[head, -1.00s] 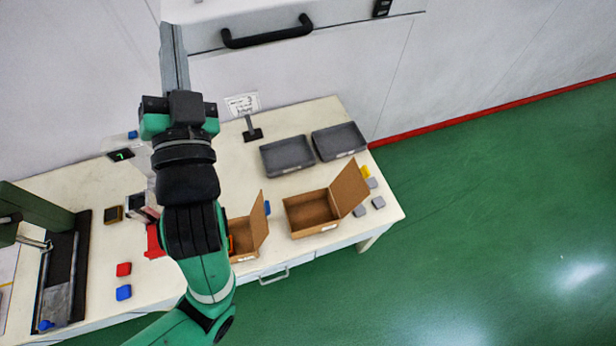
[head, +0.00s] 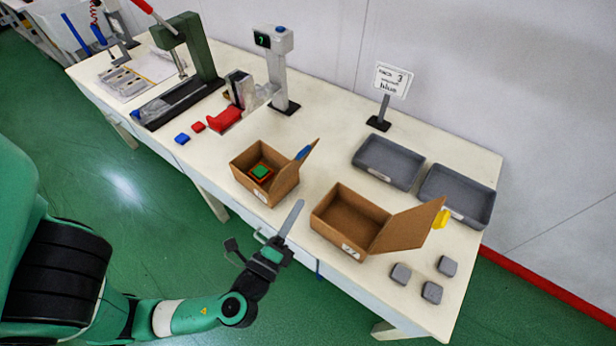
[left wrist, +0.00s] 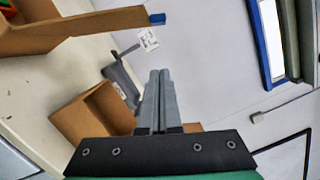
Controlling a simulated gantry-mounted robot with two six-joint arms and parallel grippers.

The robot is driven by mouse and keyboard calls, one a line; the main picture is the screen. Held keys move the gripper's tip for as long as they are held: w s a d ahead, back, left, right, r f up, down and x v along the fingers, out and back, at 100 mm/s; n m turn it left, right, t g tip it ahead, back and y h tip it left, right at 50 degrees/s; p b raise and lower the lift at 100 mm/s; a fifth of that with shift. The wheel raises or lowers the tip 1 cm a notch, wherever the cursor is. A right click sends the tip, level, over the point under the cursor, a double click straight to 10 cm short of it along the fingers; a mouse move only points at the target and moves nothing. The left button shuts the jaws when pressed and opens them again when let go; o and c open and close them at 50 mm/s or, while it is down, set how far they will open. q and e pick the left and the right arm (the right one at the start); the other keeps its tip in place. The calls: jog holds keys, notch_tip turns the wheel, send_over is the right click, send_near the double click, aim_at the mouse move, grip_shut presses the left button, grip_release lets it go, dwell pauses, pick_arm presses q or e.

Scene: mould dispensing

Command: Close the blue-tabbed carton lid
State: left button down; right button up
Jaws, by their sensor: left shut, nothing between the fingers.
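The blue-tabbed carton (head: 262,195) stands on the table, a small brown box with its lid (head: 303,165) open on its right side, tilted up. The blue tab (head: 304,152) is at the lid's upper edge. A green and red item (head: 260,172) lies inside. In the left wrist view the carton's lid (left wrist: 100,22) reaches in from the upper left with the blue tab (left wrist: 157,19) at its end. My left gripper (head: 296,208) is shut and empty, in front of the carton and apart from the lid. My right gripper is not in view.
A yellow-tabbed carton (head: 335,235) stands open to the right, its lid (head: 410,226) leaning out. Grey trays (head: 385,178) and a sign (head: 393,80) are behind. Grey blocks (head: 432,292) lie at the right end. A red holder (head: 224,119) and a display post (head: 280,70) stand to the left.

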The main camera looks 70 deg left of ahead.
pick_arm(q)
jog(key=w+a+r+p, duration=0.2)
jog(key=w+a+p, duration=0.4)
jog(key=a+p, duration=0.2)
jog(key=shift+a+r, duration=0.3)
jog(key=shift+a, duration=0.4)
